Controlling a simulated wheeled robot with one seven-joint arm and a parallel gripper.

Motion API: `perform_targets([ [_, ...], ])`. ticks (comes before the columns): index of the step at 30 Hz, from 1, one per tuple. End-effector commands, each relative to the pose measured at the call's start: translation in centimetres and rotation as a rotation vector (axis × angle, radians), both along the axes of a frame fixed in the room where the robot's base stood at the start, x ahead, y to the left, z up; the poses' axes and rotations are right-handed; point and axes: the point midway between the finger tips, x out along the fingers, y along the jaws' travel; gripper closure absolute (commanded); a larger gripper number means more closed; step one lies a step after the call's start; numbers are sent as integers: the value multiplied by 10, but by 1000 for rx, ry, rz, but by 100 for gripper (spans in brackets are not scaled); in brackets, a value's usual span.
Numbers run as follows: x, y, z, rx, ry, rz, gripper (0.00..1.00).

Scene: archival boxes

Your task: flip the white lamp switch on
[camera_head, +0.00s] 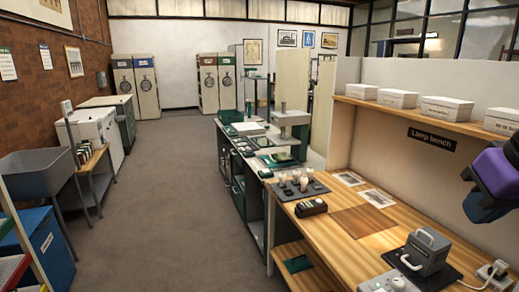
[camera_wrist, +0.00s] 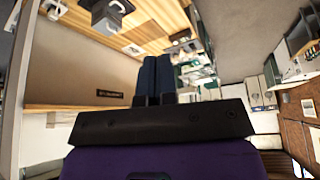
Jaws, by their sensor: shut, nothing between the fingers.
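A small white unit (camera_head: 388,283) with a greenish dot sits at the bottom edge of the head view, on the wooden lamp bench (camera_head: 340,262). A white socket-like block (camera_head: 493,272) stands at the right, near a white cable. I cannot tell which is the lamp switch, or its position. A grey box with a handle (camera_head: 430,250) stands between them on a black mat. My gripper (camera_wrist: 155,62) is shut and empty, its dark blue fingers together. In the head view its purple body is at the right edge, raised above the bench and apart from these things.
White archival boxes (camera_head: 447,110) line the shelf above the bench. A black mat with several small pale items (camera_head: 300,182), a black device (camera_head: 311,207) and printed sheets (camera_head: 378,197) lie farther back. The bench middle is mostly clear, and the grey floor (camera_head: 165,200) at left is open.

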Motion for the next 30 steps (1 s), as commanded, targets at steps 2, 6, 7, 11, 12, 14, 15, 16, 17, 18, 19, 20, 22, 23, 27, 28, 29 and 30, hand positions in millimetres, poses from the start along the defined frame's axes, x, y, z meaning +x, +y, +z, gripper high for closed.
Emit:
perform_targets([
  [2, -7, 1, 2, 2, -10, 5, 100],
  [6, -11, 1, 3, 3, -13, 8, 100],
  [7, -11, 1, 3, 3, -13, 8, 100],
  [11, -11, 1, 3, 3, -13, 8, 100],
  [12, -11, 1, 3, 3, -13, 8, 100],
  [14, -11, 1, 3, 3, -13, 8, 100],
  [15, -11, 1, 3, 3, -13, 8, 100],
  [16, -11, 1, 3, 3, -13, 7, 100],
  [17, -11, 1, 3, 3, -13, 7, 100],
  [18, -11, 1, 3, 3, -13, 7, 100],
  [19, -11, 1, 3, 3, -13, 7, 100],
  [20, -11, 1, 3, 3, -13, 8, 100],
  [22, -9, 1, 2, 1, -10, 8, 100],
  [23, -8, 1, 2, 0, -8, 9, 100],
  [27, 5, 0, -2, -14, 13, 15, 100],
  [28, 9, -1, -4, -18, 19, 18, 100],
  [29, 14, -1, -6, -23, 26, 21, 100],
  [30, 21, -2, -8, -30, 37, 24, 100],
])
